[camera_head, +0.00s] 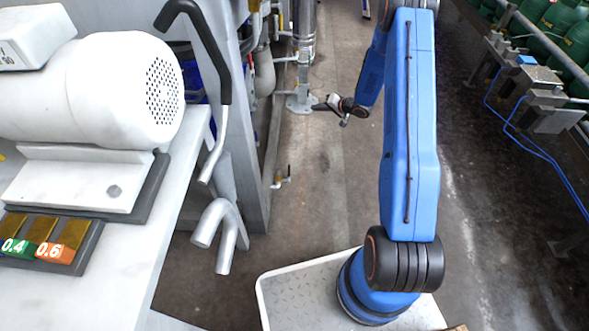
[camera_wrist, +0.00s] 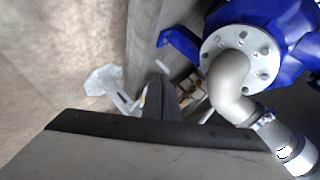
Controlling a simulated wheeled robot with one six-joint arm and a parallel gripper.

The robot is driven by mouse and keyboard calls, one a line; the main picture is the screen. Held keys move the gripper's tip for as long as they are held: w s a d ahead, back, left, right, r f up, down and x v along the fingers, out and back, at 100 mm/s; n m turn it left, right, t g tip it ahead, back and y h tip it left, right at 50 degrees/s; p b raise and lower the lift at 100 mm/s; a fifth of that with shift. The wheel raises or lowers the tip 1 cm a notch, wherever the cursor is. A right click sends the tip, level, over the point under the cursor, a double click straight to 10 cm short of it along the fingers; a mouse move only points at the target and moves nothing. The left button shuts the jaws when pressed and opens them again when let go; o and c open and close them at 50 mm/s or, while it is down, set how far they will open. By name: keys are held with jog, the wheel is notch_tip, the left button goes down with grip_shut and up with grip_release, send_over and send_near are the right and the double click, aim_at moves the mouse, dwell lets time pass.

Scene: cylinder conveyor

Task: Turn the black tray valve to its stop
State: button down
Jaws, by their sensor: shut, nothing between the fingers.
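No valve that I can surely name as the black tray valve shows in either view. A bent metal lever with a black grip (camera_head: 212,50) stands at the upper left of the head view, well left of my gripper. My gripper (camera_head: 318,107) is shut and empty, pointing left near the metal frame and pipes. In the wrist view, my closed dark fingers (camera_wrist: 162,92) show above a broad dark edge. A blue flanged housing with a grey elbow pipe (camera_wrist: 232,82) lies to their right, apart from them.
A white motor (camera_head: 110,90) sits on the pale bench at left. A vertical pipe with a floor flange (camera_head: 300,102) stands beside my gripper. A small tap (camera_head: 281,178) sits low on the frame.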

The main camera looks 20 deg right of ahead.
aim_at(289, 173)
jog(key=s+a+f+m+g+y, duration=0.1)
jog(key=s+a+f+m+y, duration=0.2)
jog(key=s+f, duration=0.65)
jog(key=s+a+f+m+g+y, duration=0.1)
jog(key=s+a+f+m+y, duration=0.3)
jog(key=f, duration=0.9)
jog(key=w+a+n+y, duration=0.2)
jog(key=a, duration=0.6)
jog(key=s, duration=0.4)
jog(key=shift+a+r, duration=0.15)
jog(key=shift+r, duration=0.2)
jog(key=shift+n, duration=0.3)
